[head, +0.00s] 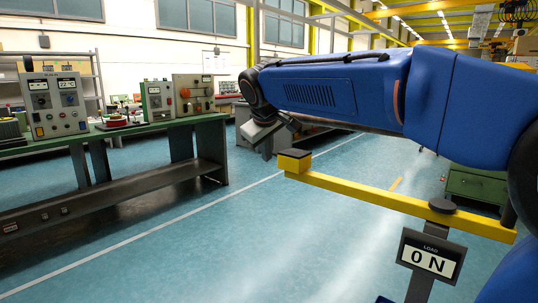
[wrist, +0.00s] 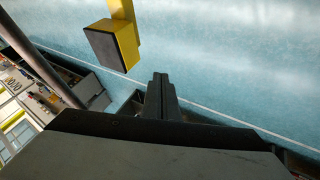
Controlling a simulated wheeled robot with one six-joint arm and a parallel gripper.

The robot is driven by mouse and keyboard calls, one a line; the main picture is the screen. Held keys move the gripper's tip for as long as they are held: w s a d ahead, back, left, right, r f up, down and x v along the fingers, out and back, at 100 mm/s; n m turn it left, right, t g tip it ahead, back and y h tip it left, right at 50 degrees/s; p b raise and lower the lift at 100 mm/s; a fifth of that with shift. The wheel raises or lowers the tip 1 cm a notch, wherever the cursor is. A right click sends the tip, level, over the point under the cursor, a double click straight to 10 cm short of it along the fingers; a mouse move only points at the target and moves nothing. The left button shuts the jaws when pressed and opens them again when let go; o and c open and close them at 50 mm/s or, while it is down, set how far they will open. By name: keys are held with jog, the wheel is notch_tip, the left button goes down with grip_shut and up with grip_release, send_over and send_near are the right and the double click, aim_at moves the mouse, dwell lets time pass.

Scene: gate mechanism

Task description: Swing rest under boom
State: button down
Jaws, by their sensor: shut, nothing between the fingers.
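A yellow bar (head: 380,195) runs level from a dark round pivot (head: 442,206) at right toward the middle. Its free end carries a yellow block with a dark pad (head: 295,160). I take this for the rest. The block (wrist: 112,45) and part of the bar (wrist: 122,9) also show in the wrist view, upper left of my fingers. My gripper (head: 284,123) is beside and above the padded end, apart from it. In the wrist view its fingers (wrist: 160,80) are together and empty. I cannot make out a separate boom.
A load display (head: 431,261) reading 0 N stands on a post under the pivot. A green workbench (head: 150,125) with control boxes stands at left. A green cabinet (head: 476,186) is at right. The blue floor between is clear.

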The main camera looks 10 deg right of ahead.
jog(key=w+d+f, duration=0.4)
jog(key=w+f, duration=0.2)
jog(key=w, duration=0.1)
jog(key=shift+d+f, duration=0.2)
jog(key=shift+d, duration=0.05)
jog(key=shift+d, duration=0.15)
